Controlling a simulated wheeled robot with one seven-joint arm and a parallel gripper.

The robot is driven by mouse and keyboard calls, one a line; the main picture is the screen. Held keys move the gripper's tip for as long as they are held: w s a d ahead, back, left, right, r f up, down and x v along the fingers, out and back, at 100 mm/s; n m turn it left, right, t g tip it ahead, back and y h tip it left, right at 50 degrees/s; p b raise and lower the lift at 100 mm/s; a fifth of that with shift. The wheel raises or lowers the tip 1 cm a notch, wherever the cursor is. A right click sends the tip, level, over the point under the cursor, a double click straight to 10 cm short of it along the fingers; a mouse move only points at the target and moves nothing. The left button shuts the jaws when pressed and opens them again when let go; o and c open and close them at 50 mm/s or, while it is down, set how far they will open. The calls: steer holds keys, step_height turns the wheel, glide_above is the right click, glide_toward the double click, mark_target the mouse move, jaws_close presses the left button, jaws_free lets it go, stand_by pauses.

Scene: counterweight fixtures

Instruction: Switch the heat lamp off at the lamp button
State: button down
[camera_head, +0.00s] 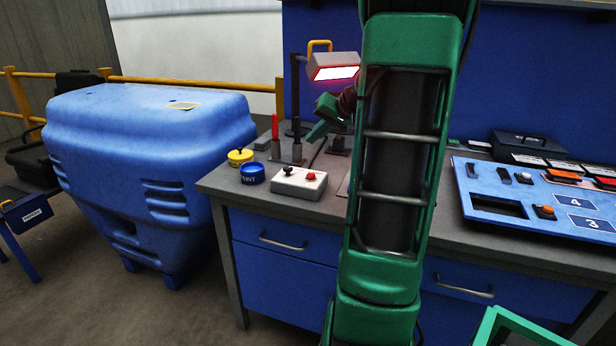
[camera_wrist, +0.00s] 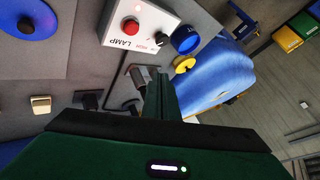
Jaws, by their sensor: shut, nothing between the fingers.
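The heat lamp (camera_head: 333,68) hangs from a black post at the back left of the bench, its underside glowing bright pinkish red. A pale control box (camera_head: 298,187) sits at the bench's front left. It carries a red button (camera_head: 311,176) and a black knob (camera_head: 289,171). In the wrist view the box (camera_wrist: 148,17) reads LAMP beside the red button (camera_wrist: 130,25), with the black knob (camera_wrist: 161,39) at its other end. My gripper (camera_head: 311,137) is shut and empty, behind and above the box, below the lamp head. Its fingers (camera_wrist: 160,76) are apart from the button.
A blue tin (camera_head: 251,173) and a yellow lidded tin (camera_head: 240,157) stand left of the box. A red upright piece (camera_head: 275,126) stands behind them. A blue numbered panel (camera_head: 540,195) lies on the right. My arm hides the bench's middle. A large blue container (camera_head: 145,140) stands left.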

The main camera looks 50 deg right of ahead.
steer(key=shift+f, duration=0.1)
glide_above(314, 178)
steer(key=shift+w+f, duration=0.1)
steer(key=shift+f, duration=4.2)
steer(key=shift+f, duration=0.35)
steer(key=shift+f, duration=0.55)
steer(key=shift+r, duration=0.95)
steer(key=shift+r, duration=2.5)
